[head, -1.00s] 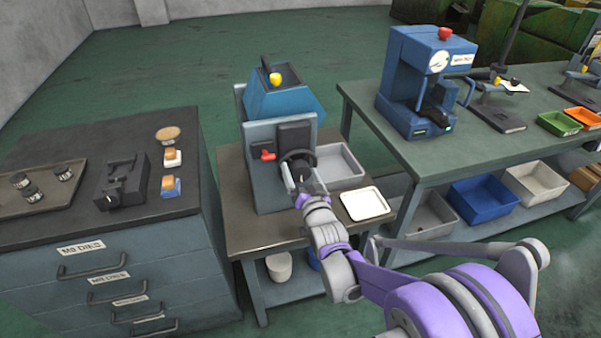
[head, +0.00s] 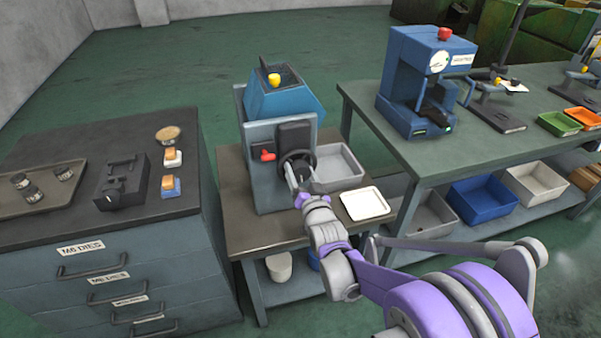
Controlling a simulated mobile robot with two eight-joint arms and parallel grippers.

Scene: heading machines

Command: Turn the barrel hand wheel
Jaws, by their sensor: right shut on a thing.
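The barrel hand wheel (head: 311,157) is a dark ring on the front of a blue-grey heading machine (head: 267,190), which stands on a small bench. My right gripper (head: 293,172) is at the left part of the wheel's rim and is shut on it. The fingertips are small and partly hidden by my own wrist. My left gripper is not in view.
A grey bin (head: 340,166) and a white tray (head: 365,204) are right of the machine. A drawer cabinet (head: 110,270) stands at the left, with a die tray (head: 40,188) on top. A green bench (head: 430,150) with a blue press (head: 425,85) stands at the right.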

